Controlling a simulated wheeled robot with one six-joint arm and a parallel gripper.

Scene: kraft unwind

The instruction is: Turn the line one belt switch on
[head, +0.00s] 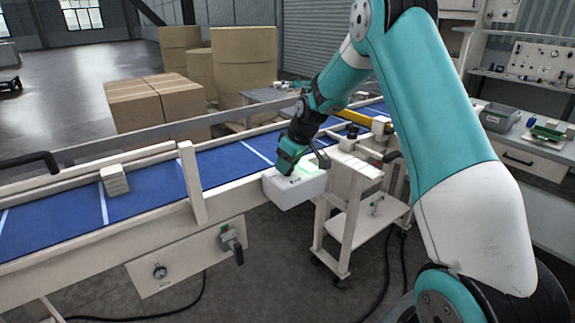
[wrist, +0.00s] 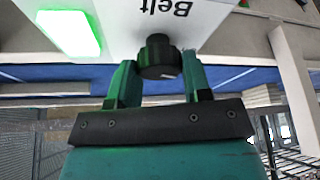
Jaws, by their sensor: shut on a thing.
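The belt switch is a black knob (wrist: 160,57) on a white control box (head: 297,190) fixed to the near side of the conveyor. In the wrist view the box face (wrist: 120,20) carries the word "Belt", upside down. A green lamp (wrist: 70,33) beside the knob is lit; its glow (head: 308,167) also shows in the head view. My gripper (wrist: 160,75) is shut on the knob, one finger on each side. In the head view my gripper (head: 288,162) points down onto the box and hides the knob.
A lower panel (head: 185,262) carries another knob and a handle. A white stand (head: 350,205) is close on the right. Cartons (head: 155,107) stand beyond.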

